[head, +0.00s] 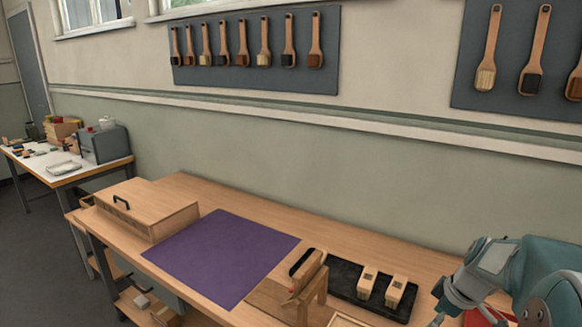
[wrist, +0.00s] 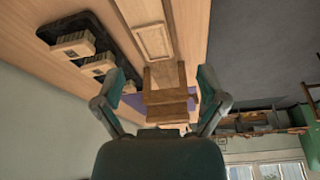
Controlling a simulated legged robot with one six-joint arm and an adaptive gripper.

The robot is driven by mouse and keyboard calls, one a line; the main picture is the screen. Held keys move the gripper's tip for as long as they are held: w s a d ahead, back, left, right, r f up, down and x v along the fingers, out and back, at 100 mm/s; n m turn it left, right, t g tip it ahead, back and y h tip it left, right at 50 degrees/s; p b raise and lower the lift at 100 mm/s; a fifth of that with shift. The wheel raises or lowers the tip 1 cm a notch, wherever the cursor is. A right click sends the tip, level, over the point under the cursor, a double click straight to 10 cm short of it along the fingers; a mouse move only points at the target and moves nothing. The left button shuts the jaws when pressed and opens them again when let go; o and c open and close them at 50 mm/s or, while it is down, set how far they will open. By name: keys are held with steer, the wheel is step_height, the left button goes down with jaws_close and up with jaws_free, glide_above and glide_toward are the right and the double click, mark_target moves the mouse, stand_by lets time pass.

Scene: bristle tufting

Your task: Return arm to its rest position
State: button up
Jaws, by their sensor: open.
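My arm (head: 545,275) is at the lower right of the head view, folded over the right end of the workbench (head: 200,185). My gripper (wrist: 162,75) shows in the wrist view with its two teal fingers spread wide apart. Nothing is held between them. Beyond the fingers, apart from them, is a wooden stand (wrist: 168,97), which also shows on the bench in the head view (head: 300,292). In the head view the gripper end is partly cut off by the bottom edge.
A black tray (head: 345,272) with light wooden blocks (head: 367,282) lies beside the stand. A purple mat (head: 220,255) lies bare next to a wooden box (head: 145,207) with a black handle. Brushes hang on wall boards (head: 250,78). A red object (head: 480,318) sits below my arm.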

steer(key=s+a+r+m+t+h, duration=0.1)
steer(key=s+a+r+m, duration=0.3)
steer(key=s+a, duration=0.4)
steer(key=s+a+r+m+t+h, duration=0.1)
steer(key=s+a+r+m, duration=0.3)
steer(key=s+a, duration=0.5)
steer(key=shift+a+r+m+t+h, duration=0.3)
steer(key=shift+a+r+m+t, duration=0.1)
steer(key=shift+a+r+t, duration=0.15)
